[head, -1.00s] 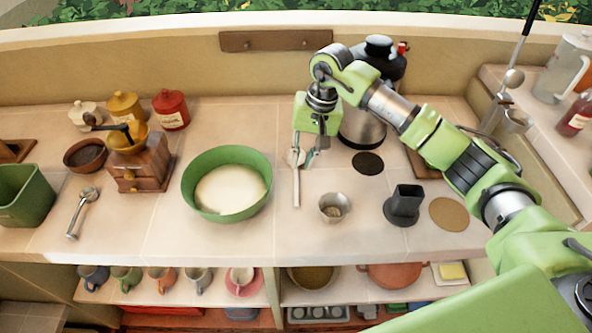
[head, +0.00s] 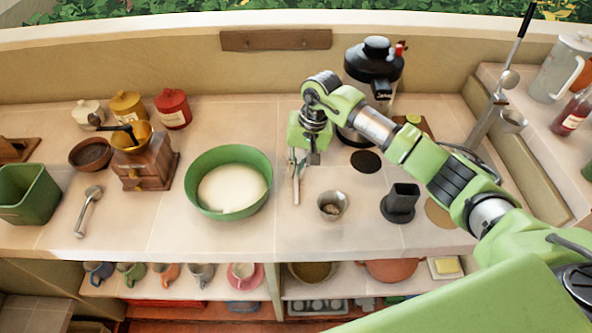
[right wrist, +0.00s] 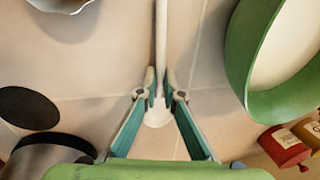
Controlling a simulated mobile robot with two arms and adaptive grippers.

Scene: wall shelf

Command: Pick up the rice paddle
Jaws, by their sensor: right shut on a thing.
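The rice paddle (head: 296,191) is a slim pale tool on the counter, its long handle pointing toward the counter's front edge. In the right wrist view its handle (right wrist: 161,35) runs up the middle, and its rounded white head (right wrist: 157,116) shows between the finger bases. My right gripper (head: 301,164) is over the paddle, pointing down. In the right wrist view its teal fingers (right wrist: 161,86) are shut on the paddle near where handle meets head. I cannot tell any gap between paddle and counter. My left gripper is not in view.
A green bowl (head: 260,176) of white contents stands left of the paddle. A small metal cup (head: 333,205) stands close on the right, with a dark square-topped object (head: 400,202) beyond. A black-topped appliance (head: 373,62) stands behind my arm. A wooden grinder (head: 146,168) is farther left.

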